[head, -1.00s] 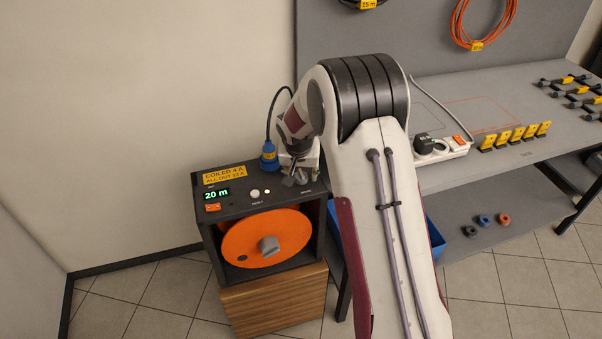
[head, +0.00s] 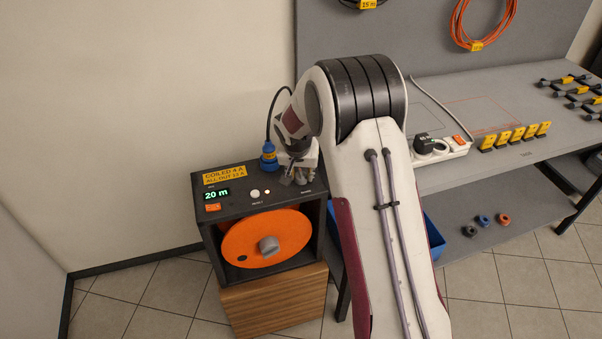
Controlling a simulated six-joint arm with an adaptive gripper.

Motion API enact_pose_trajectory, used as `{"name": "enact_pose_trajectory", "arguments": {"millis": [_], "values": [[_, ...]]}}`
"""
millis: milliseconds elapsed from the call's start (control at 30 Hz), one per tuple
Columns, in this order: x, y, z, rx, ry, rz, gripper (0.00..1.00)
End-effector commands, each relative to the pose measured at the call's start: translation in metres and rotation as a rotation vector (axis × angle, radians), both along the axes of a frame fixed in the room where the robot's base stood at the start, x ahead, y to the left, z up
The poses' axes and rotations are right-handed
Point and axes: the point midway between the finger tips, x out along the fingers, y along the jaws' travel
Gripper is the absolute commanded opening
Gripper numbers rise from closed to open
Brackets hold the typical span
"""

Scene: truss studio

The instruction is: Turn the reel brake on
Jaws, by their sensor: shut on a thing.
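The cable reel (head: 238,213) is a dark box with an orange drum (head: 268,239) in its open front; a grey knob sits on the drum. Its display (head: 216,195) reads 20 m. My gripper (head: 297,178) points down at the right of the box's top panel, behind a small label that I cannot read clearly. It is shut on the reel brake's handle there, which the fingers mostly hide. I cannot make out the brake's position.
A blue plug (head: 268,158) with a black cable stands on the box close left of my gripper. The reel rests on a wooden cabinet (head: 275,302). The grey workbench (head: 510,120) to the right holds a power strip (head: 442,151) and several yellow holders.

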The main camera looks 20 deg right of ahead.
Motion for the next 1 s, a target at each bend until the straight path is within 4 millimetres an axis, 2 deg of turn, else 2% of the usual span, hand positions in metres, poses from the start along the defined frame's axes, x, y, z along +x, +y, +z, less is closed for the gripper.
{"name": "enact_pose_trajectory", "arguments": {"millis": [567,1000], "values": [[0.0008,0.0022,-0.0006,0.0,0.001,-0.231,0.05],[0.0019,0.0034,-0.0007,-0.001,0.001,-0.491,0.05]]}}
